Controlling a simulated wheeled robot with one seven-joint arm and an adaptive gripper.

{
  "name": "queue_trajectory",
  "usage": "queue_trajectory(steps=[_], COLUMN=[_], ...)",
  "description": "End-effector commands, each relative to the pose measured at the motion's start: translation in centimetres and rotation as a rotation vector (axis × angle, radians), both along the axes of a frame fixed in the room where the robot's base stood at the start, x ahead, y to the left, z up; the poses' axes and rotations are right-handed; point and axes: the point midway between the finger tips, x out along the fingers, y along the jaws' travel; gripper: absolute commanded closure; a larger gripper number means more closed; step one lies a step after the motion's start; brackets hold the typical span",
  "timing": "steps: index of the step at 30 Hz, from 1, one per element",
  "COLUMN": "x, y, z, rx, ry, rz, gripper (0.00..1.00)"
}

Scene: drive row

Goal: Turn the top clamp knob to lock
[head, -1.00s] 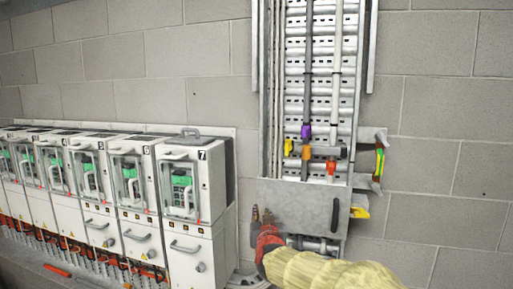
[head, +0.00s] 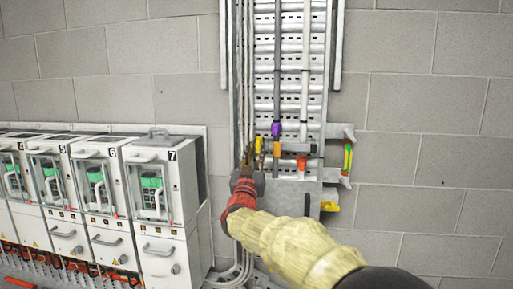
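A vertical cable tray (head: 290,95) on the wall carries a dark pipe and a pale pipe with coloured clamp parts. The highest is a purple piece (head: 276,129) on the dark pipe. An orange piece (head: 278,149) is just below it, and a yellow piece (head: 257,143) is to the left. A red-orange piece (head: 301,162) sits lower on the pale pipe. I cannot tell which one is the top clamp knob. My gripper (head: 254,154) points up with its two fingers apart, at the yellow piece in the picture. I cannot tell whether they touch it.
A grey metal panel (head: 290,200) with a dark handle is behind my arm. A bracket with a green and orange strip (head: 347,158) juts out at right, with a yellow part (head: 330,206) below. Drive cabinets (head: 165,200) line the left. The wall at right is bare.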

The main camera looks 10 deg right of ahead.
Motion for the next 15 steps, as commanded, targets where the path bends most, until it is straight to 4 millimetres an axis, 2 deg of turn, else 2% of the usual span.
queue_trajectory(steps=[6,13,15], x=[1.18,1.21,1.21], y=[-0.48,-0.48,-0.49], z=[0.48,0.46,0.46], rx=[0.001,0.001,0.001], ry=[0.0,0.001,0.001], rz=[0.0,0.001,0.001], gripper=[0.83,0.83,0.86])
